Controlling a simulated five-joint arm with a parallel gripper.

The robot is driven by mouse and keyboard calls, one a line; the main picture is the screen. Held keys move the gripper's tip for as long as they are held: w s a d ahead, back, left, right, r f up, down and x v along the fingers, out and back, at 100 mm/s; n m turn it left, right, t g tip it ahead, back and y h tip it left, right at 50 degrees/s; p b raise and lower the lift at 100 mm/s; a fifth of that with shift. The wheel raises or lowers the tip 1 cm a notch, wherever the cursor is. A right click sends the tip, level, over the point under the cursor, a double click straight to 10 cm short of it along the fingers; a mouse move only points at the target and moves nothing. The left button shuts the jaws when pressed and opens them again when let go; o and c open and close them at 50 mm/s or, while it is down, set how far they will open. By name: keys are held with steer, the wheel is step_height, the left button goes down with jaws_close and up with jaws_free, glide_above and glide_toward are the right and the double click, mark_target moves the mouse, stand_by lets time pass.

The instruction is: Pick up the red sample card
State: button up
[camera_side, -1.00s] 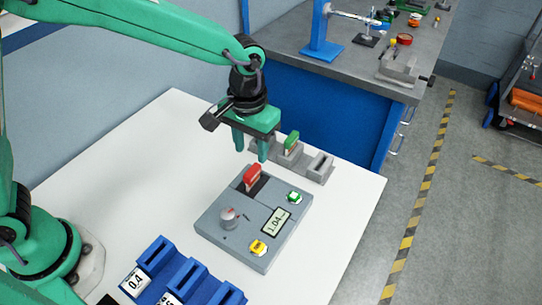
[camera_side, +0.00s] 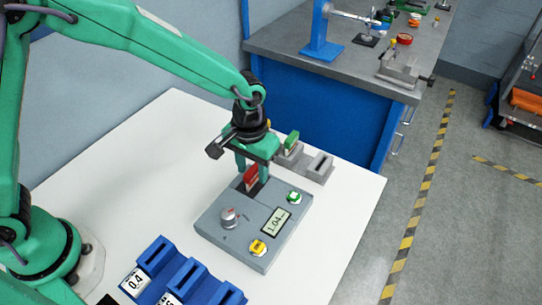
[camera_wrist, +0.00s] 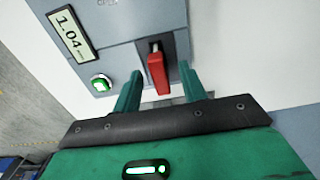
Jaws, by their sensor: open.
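The red sample card (camera_side: 251,176) stands upright in the slot at the back of the grey measuring device (camera_side: 215,222). In the wrist view the red card (camera_wrist: 157,74) shows between the two green fingers, with its lower part in the dark slot. My gripper (camera_side: 252,171) is open above the back of the device. In the wrist view my gripper (camera_wrist: 160,88) has one finger on each side of the card, with a gap showing on both sides. The side view partly hides the card's top behind my gripper.
The device has a display reading 1.04 (camera_side: 279,221), a green button (camera_side: 294,197), a yellow button (camera_side: 258,247) and a knob (camera_side: 229,216). A grey holder (camera_side: 319,168) with a green card (camera_side: 292,140) stands behind. Blue slotted holders (camera_side: 187,277) stand at the front.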

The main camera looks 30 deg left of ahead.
steer(key=shift+f, duration=0.5)
steer(key=shift+c, duration=0.4)
jaws_close()
